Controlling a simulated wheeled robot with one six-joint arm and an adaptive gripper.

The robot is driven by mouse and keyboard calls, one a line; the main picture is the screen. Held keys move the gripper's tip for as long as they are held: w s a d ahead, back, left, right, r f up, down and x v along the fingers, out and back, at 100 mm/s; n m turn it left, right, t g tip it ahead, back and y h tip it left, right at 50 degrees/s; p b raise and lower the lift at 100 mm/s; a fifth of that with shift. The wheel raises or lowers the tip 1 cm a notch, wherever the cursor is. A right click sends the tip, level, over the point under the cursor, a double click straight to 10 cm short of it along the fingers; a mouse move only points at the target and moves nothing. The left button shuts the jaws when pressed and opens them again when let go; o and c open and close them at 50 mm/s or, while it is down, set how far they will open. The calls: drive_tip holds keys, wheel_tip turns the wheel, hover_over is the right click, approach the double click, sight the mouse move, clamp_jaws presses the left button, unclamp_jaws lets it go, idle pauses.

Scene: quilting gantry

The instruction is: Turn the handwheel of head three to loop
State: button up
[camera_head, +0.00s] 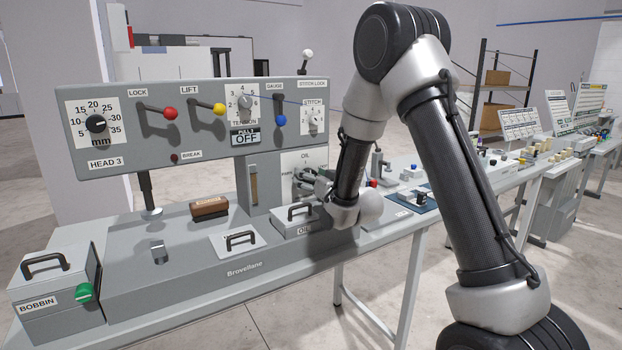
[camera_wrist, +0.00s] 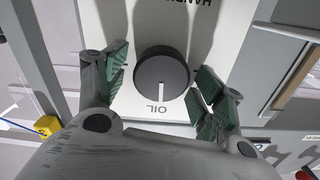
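The handwheel (camera_wrist: 162,76) of head three is a round dark knob with a white pointer line, seen in the wrist view. Its pointer is at the OIL mark, which reads upside down there. It sits on a white plate (camera_wrist: 225,45), which also shows under the head 3 panel in the head view (camera_head: 317,158). My gripper (camera_wrist: 164,84) is open, with one green-padded finger on each side of the knob and a visible gap to each. In the head view my gripper (camera_head: 312,182) hides the knob and most of the plate's lower part. The loop mark is not visible.
The head 3 panel (camera_head: 190,120) overhangs above with LOCK, LIFT and other levers. Lidded handles (camera_head: 298,222) and a brown block (camera_head: 209,208) are on the bed below. A BOBBIN box (camera_head: 55,285) stands at front left. More stations line the bench to the right.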

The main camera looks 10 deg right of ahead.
drive_tip(key=c, duration=0.8)
drive_tip(key=shift+c, duration=0.2)
drive_tip(key=shift+m, duration=0.3)
drive_tip(key=shift+d+m, duration=0.1)
drive_tip(key=shift+m, duration=2.6)
drive_tip(key=o, duration=1)
